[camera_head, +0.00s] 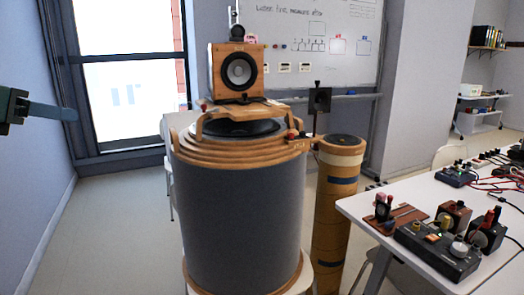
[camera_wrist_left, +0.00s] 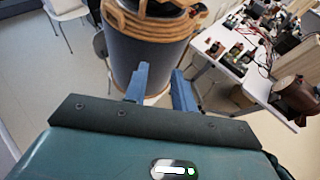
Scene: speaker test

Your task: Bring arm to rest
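My left gripper (camera_head: 72,114) comes in at the left edge of the head view, high up in front of the blue-grey wall. Its dark green body and a blue finger show there. In the left wrist view, its two blue fingers (camera_wrist_left: 160,70) stand apart with nothing between them, so it is open and empty. The fingers point toward the large grey drum, but the head view shows the gripper well to the left of it and touching nothing. My right gripper is not in view.
A grey drum (camera_head: 240,205) with wooden rings stands mid-room, bearing a wooden speaker (camera_head: 238,71). A tan column (camera_head: 336,200) stands beside it. A white table (camera_head: 365,212) with several devices is at right. The floor (camera_head: 110,230) left of the drum is clear.

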